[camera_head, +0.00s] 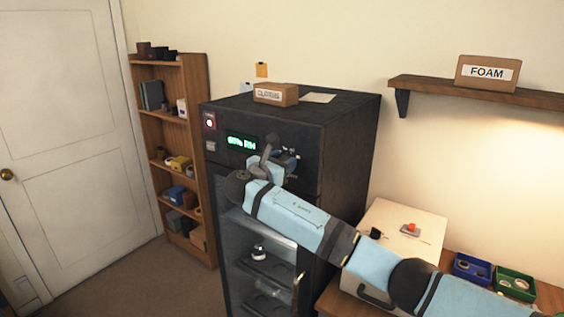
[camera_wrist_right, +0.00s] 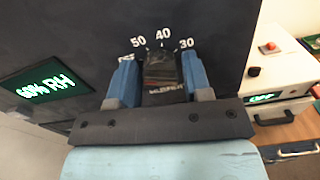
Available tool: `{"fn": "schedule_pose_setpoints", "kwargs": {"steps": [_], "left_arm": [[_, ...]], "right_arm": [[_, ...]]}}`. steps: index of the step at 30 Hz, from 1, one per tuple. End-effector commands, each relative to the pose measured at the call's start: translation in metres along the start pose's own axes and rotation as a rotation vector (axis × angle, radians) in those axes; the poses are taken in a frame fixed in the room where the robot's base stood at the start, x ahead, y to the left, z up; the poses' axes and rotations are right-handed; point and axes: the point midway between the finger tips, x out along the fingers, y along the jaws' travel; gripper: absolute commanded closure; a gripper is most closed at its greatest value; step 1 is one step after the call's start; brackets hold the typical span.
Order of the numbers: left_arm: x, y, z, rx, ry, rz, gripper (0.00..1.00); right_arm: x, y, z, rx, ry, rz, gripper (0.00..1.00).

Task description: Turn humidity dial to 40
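The humidity dial (camera_wrist_right: 163,72) is a dark knob on the front panel of the black cabinet (camera_head: 345,130). White marks 50, 40 and 30 show around its top in the right wrist view; another mark at the left is partly covered. In the head view my right gripper (camera_head: 275,160) is at the panel and hides the dial. The green display (camera_wrist_right: 45,88) reads about 60% RH. I cannot tell exactly where the knob points. My left gripper is out of view.
A small labelled box (camera_head: 276,94) sits on the cabinet. Below the panel is a glass door with items inside. At the right, a cream case (camera_head: 405,222) with a red button and blue (camera_head: 472,267) and green (camera_head: 515,283) bins stand on a bench. A wooden shelf holds the FOAM box (camera_head: 488,73).

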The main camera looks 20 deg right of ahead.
Motion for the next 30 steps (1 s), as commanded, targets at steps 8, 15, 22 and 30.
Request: {"fn": "schedule_pose_setpoints", "kwargs": {"steps": [8,15,22,30], "left_arm": [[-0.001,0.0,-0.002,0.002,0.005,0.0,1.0],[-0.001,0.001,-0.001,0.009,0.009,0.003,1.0],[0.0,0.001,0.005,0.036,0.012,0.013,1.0],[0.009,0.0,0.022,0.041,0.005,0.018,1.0]], "right_arm": [[0.0,0.0,0.0,0.002,0.0,0.0,0.85],[-0.001,0.0,-0.002,0.05,0.002,0.001,0.85],[-0.001,-0.001,-0.003,0.194,0.003,0.0,0.85],[-0.001,-0.002,-0.005,0.443,0.003,0.0,0.85]]}}
